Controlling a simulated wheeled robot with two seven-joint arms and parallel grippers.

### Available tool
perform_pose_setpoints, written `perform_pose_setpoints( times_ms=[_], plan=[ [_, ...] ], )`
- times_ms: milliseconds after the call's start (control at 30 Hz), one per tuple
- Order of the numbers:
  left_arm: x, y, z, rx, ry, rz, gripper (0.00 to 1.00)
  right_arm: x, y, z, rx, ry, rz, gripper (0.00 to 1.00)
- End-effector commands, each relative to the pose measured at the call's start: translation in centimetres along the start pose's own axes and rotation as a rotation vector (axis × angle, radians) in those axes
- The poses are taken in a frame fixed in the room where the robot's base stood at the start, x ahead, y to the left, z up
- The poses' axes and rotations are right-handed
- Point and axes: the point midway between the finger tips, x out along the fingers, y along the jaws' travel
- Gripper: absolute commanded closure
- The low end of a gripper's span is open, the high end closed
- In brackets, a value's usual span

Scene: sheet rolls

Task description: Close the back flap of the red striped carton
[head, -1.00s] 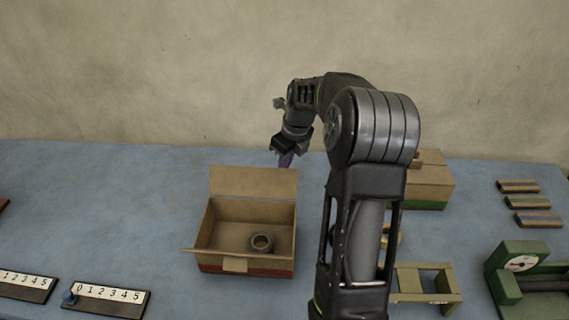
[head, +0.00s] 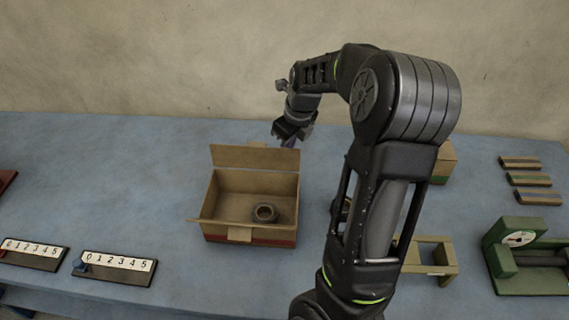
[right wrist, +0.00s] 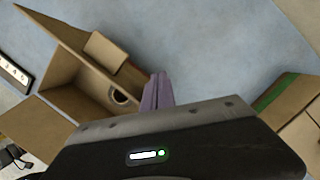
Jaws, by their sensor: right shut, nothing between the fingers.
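The red striped carton (head: 250,240) stands open on the blue table, with a grey ring-shaped roll (head: 265,213) inside it. Its back flap (head: 255,158) stands up from the back edge. Its front flap (head: 215,227) sticks outward. My right gripper (head: 289,143) is just behind and to the right of the back flap, its purple fingers shut and empty. In the right wrist view the fingers (right wrist: 157,92) are together beside the carton (right wrist: 75,72), with no contact visible. My left gripper is in neither view.
A green striped carton (head: 444,163) stands to the right, partly hidden by my right arm. A wooden stand (head: 430,258) and a green dial device (head: 520,250) are at the right. Numbered strips (head: 115,265) lie at the front left.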

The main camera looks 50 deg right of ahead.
Motion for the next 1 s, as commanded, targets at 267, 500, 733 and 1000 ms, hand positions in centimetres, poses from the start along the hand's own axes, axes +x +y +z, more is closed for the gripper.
perform_pose_setpoints(
  times_ms=[267, 500, 733, 1000],
  plan=[
    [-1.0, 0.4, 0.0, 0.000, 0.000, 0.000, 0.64, -0.6, 1.4, -1.0, 0.000, 0.000, 0.000, 1.00],
    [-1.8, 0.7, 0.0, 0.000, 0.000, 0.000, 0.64, -1.0, 2.6, -1.9, 0.000, 0.000, 0.000, 1.00],
    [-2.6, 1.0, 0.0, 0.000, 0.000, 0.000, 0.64, -1.4, 3.8, -2.8, 0.000, 0.000, 0.001, 1.00],
    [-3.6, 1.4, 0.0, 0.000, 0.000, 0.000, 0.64, -1.8, 5.2, -3.8, 0.000, 0.001, 0.001, 1.00]
  ],
)
